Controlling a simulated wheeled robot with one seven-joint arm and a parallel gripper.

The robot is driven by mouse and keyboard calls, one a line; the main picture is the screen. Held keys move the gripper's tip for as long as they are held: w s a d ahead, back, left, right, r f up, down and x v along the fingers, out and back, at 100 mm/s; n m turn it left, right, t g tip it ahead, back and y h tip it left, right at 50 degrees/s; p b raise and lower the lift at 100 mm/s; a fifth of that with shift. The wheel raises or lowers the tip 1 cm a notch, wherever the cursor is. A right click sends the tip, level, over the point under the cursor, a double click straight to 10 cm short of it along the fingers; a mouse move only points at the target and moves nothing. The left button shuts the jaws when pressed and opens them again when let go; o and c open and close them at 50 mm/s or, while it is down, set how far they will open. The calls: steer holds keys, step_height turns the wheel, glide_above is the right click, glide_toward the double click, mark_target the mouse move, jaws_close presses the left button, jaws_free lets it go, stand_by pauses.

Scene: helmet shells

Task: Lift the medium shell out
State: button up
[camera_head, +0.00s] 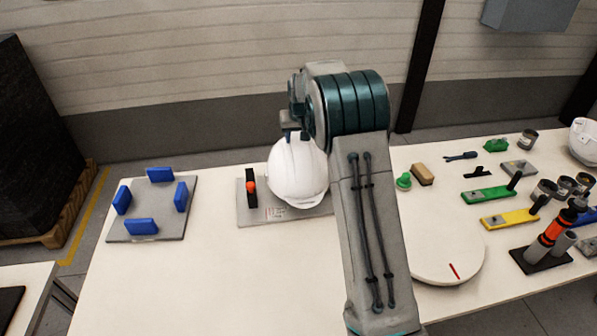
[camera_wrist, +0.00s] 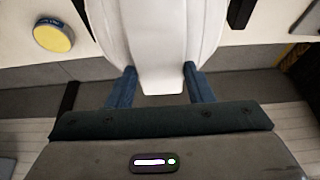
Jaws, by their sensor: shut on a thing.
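A white helmet shell (camera_head: 297,172) is at the grey base plate (camera_head: 256,217) near the table's middle. My gripper (camera_head: 290,132) is at the top of this shell in the head view, partly hidden by my arm. In the wrist view, the white shell (camera_wrist: 158,45) sits between the two fingers of my gripper (camera_wrist: 157,85), which are shut on it. I cannot tell whether the shell rests on the plate or hangs just above it. Another white shell (camera_head: 584,142) lies at the far right edge; which size each one is cannot be told.
A grey plate with several blue blocks (camera_head: 140,226) stands on the left. A black post with an orange knob (camera_head: 251,188) is beside the held shell. A white round turntable (camera_head: 447,262) and several tools and cans are on the right. The front left of the table is clear.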

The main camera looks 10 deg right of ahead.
steer(key=shift+r+p, duration=2.35)
steer(key=shift+r, duration=1.75)
